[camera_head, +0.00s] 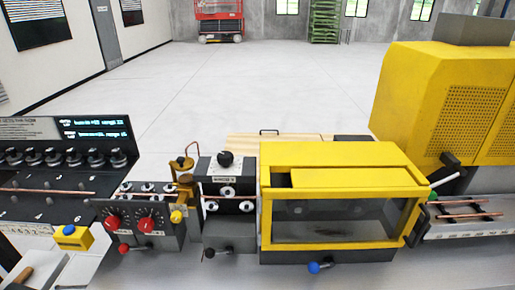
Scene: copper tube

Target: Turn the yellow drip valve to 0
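A small yellow knob (177,217) sits at the right end of a dark control panel, left of centre. It is the yellow valve-like part I see, but its setting and any 0 mark are too small to read. A brass fitting (184,172) with a curved thin tube stands just above and behind it. Neither of my grippers is in view, and nothing touches the knob.
Two red knobs (146,225) with dials are left of the yellow knob. A black-knobbed block (226,159) stands close on its right, then a yellow-framed enclosure (340,155). A yellow box with a blue button (70,230) is at lower left. The floor behind is open.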

